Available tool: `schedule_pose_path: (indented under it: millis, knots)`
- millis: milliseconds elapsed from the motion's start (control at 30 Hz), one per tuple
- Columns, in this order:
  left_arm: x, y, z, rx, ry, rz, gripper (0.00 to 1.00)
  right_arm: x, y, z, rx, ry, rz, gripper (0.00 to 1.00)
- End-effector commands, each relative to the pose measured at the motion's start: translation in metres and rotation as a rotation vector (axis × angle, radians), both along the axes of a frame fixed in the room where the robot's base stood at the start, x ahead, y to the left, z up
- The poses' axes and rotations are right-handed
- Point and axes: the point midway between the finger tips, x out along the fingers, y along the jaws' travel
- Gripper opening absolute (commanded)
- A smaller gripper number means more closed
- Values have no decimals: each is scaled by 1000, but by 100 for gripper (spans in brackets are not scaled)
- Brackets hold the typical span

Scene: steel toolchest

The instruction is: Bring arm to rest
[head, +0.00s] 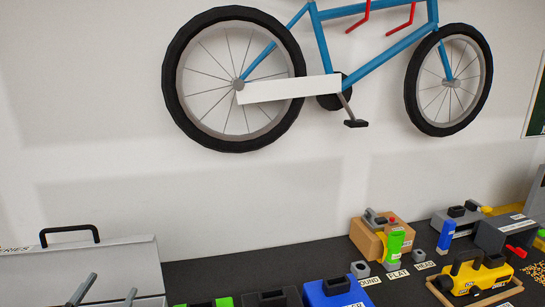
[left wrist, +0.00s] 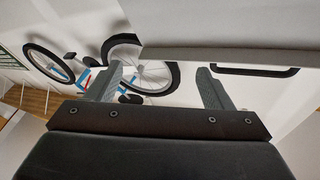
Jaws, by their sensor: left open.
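My left gripper (head: 108,285) shows at the bottom left of the head view, where only its two grey fingers are in frame, in front of the grey steel lid. In the left wrist view the left gripper (left wrist: 159,70) is open, with its fingers wide apart and nothing between them. The grey toolchest lid (head: 125,262) has a black handle (head: 70,235) on its top edge. The lid (left wrist: 220,54) and its handle (left wrist: 255,70) also show in the wrist view. My right gripper is in neither view.
A blue bicycle (head: 320,40) hangs on the white wall. On the dark bench (head: 285,262) stand a blue box (head: 337,292), a brown block (head: 367,237), a green item (head: 396,242) and a yellow machine (head: 475,278) at the right. Small labels lie between them.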

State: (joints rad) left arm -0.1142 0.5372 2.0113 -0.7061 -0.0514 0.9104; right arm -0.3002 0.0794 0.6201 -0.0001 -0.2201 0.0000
Motion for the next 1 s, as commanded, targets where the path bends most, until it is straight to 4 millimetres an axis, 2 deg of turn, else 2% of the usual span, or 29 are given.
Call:
schedule_pose_path:
  millis: [200,267,400,600,733,900,967,1000]
  knots:
    - [-43,32,-56,-117,243,326,74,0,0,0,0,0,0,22]
    - [-59,37,-75,-139,337,398,74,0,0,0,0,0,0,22]
    - [-105,38,-120,-173,593,523,74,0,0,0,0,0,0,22]
    - [-181,17,-173,-187,980,579,74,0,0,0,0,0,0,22]
    - [-222,-2,-192,-180,1180,556,74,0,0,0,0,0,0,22]
    - [-269,-28,-204,-169,1396,490,74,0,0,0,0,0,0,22]
    - [-285,-37,-206,-164,1466,459,74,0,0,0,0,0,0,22]
    - [-286,-38,-214,-159,1486,451,74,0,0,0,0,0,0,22]
